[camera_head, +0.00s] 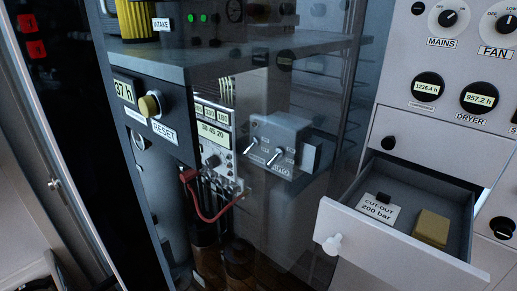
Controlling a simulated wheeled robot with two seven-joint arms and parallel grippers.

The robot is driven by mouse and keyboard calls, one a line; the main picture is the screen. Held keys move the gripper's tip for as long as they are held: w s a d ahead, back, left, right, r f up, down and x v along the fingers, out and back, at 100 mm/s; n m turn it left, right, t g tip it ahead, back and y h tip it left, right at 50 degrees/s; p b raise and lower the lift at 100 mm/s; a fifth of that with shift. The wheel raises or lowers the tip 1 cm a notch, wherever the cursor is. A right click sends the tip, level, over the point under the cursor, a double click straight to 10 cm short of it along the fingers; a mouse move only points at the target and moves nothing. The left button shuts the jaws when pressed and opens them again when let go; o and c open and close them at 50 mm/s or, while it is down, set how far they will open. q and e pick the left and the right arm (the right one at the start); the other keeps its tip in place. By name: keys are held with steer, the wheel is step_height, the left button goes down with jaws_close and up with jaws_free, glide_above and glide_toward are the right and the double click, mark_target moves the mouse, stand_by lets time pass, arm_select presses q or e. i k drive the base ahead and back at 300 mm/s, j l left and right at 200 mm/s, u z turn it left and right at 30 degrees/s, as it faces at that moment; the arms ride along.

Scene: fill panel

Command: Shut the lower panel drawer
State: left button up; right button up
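The lower panel drawer (400,249) is pulled out from the grey panel at the right of the head view. Its pale front stands well forward of the panel, with a white knob (333,244) near its left end. Inside lie a white card (378,210) reading "CUT-OUT 200 bar", a small black block (383,197) on or beside the card, and a yellow-tan block (431,228). The drawer's lower right part runs toward the picture's edge.
Above the drawer is a flat closed front with a black knob (389,143), below two hour meters and the MAINS and FAN dials (449,18). To the left, a clear pane and a shelf (230,58) hold instruments, a switch box (280,145) and a red cable (205,210).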

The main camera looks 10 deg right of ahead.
mark_target(400, 260)
steer(key=l+z, duration=0.2)
steer(key=z, duration=0.95)
